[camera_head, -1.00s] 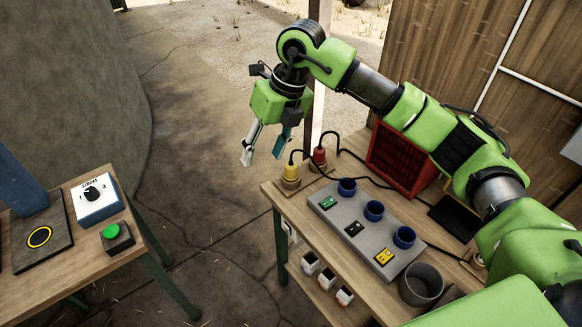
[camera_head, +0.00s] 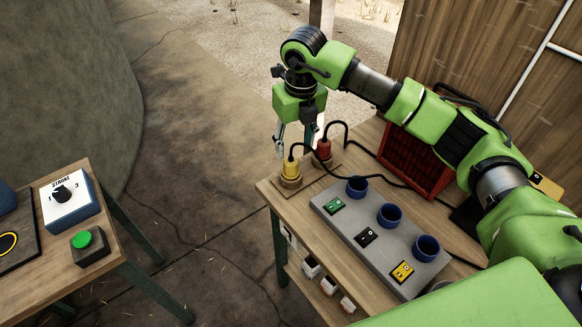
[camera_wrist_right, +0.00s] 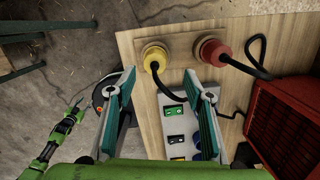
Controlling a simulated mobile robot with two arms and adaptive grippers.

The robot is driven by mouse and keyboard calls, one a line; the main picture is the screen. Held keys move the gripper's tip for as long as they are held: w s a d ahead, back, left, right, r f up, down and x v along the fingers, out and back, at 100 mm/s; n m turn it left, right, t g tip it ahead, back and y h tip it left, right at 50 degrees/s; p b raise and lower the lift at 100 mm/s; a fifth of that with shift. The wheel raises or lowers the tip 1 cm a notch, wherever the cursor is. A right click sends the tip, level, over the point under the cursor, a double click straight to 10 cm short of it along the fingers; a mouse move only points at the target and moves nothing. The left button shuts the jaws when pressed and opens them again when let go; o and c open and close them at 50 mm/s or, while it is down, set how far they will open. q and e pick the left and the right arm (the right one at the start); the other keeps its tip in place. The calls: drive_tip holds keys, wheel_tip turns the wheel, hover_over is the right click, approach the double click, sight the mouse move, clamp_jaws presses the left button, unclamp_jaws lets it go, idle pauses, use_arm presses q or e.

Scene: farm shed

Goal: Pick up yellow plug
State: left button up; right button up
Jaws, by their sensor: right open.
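The yellow plug (camera_head: 291,169) stands upright in a round wooden holder (camera_head: 288,184) at the far left corner of the right table, with a black cable from its top. It also shows in the right wrist view (camera_wrist_right: 154,56), just beyond the fingertips and roughly between their lines. My right gripper (camera_head: 295,148) is open, pointing down above and slightly behind the plug; its fingers (camera_wrist_right: 163,76) hold nothing. I cannot tell its exact height over the plug. My left gripper is not in the head view; a green arm at the left of the wrist view seems to be mine.
A red plug (camera_head: 323,149) with a black cable stands close to the right of the yellow one. A grey panel (camera_head: 352,232) with blue sockets and coloured switches lies in front. A red slatted box (camera_head: 412,165) stands behind. A control table (camera_head: 120,238) is at left.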

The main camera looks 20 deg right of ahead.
sight(292, 158)
wheel_tip(292, 158, down, 2)
drive_tip(key=shift+a+f, duration=0.1)
drive_tip(key=shift+w+f, duration=0.15)
drive_tip(key=shift+f, duration=0.05)
drive_tip(key=shift+f+p, duration=0.35)
drive_tip(key=shift+p, duration=0.15)
drive_tip(key=f+p, duration=0.1)
drive_tip(key=f, duration=0.2)
drive_tip(key=shift+a+f+p, duration=0.25)
drive_tip(key=shift+a+p, duration=0.1)
drive_tip(key=shift+f, duration=0.5)
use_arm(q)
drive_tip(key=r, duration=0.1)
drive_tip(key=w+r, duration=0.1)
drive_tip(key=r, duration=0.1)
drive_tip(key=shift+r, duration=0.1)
use_arm(e)
drive_tip(key=c, duration=1.2)
